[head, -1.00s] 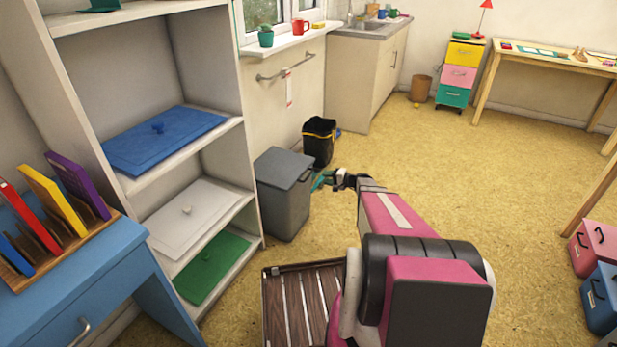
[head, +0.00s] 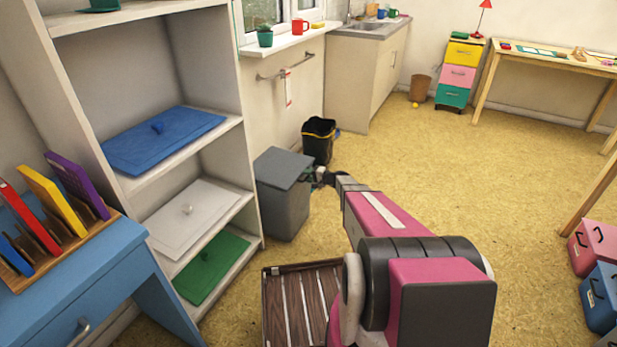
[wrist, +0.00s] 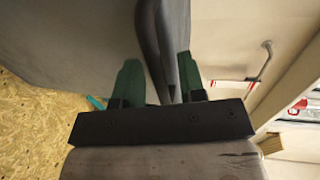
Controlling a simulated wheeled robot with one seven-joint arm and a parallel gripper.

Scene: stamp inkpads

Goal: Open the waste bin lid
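The grey waste bin (head: 284,208) stands on the floor at the right end of the white shelf unit. Its darker grey lid (head: 283,168) lies flat on top, closed. My gripper (head: 311,175) is at the right edge of the lid, its tips partly hidden in the head view. In the wrist view, the two green fingers (wrist: 158,82) are apart, with the dark lid edge (wrist: 160,45) running between them. The bin's grey side (wrist: 70,40) fills the left of that view. Firm contact with the lid cannot be told.
A black bin (head: 318,143) stands just behind the grey bin. The shelf unit (head: 243,200) is close on the left. A towel rail (head: 287,66) is on the wall above. The floor (head: 450,180) to the right is clear.

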